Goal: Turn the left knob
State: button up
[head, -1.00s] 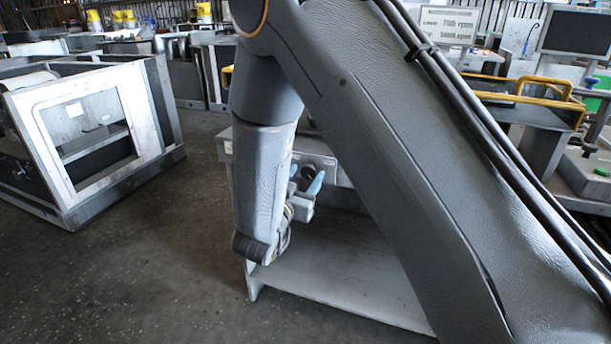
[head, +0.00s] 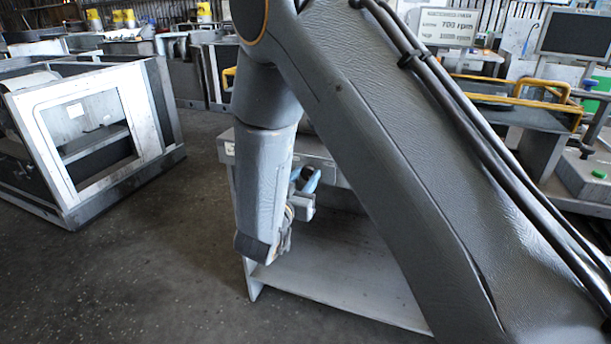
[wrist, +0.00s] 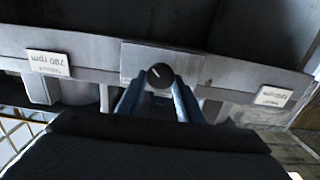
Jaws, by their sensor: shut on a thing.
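A round dark knob (wrist: 160,76) with a white pointer mark sits on a pale panel plate in the wrist view. Its pointer line is tilted, aiming to the upper left in that view. My gripper (wrist: 156,92) has its two blue fingers shut on the knob, one at each side. No second knob shows, so I cannot tell from the frames alone which one this is.
A label plate (wrist: 48,64) at the left and another label (wrist: 272,96) at the right appear upside down in the wrist view. A display (head: 447,28) at the back shows two rpm readings. A metal frame housing (head: 90,130) stands at the left, with open floor before it.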

jog(key=n+p, duration=0.5)
jog(key=shift+a+r+n, duration=0.1)
jog(key=shift+n, duration=0.3)
jog(key=n+p, duration=0.2)
jog(key=n, duration=0.2)
jog(key=shift+a+n+p, duration=0.1)
jog(key=shift+n+p, duration=0.2)
jog(key=shift+p, duration=0.05)
jog(key=n, duration=0.1)
jog(key=n+p, duration=0.1)
jog(key=n, duration=0.1)
jog(key=n+p, duration=0.1)
jog(key=n, duration=0.1)
jog(key=shift+f, duration=0.25)
jog(key=n+p, duration=0.1)
jog(key=n, duration=0.4)
jog(key=shift+w+f+p, duration=0.1)
jog(key=shift+f+p, duration=0.05)
jog(key=shift+p, duration=0.25)
jog(key=shift+n, duration=0.4)
jog(key=o, duration=1.1)
jog(key=shift+c, duration=0.2)
jog(key=b+v, duration=0.1)
jog(key=v, duration=0.7)
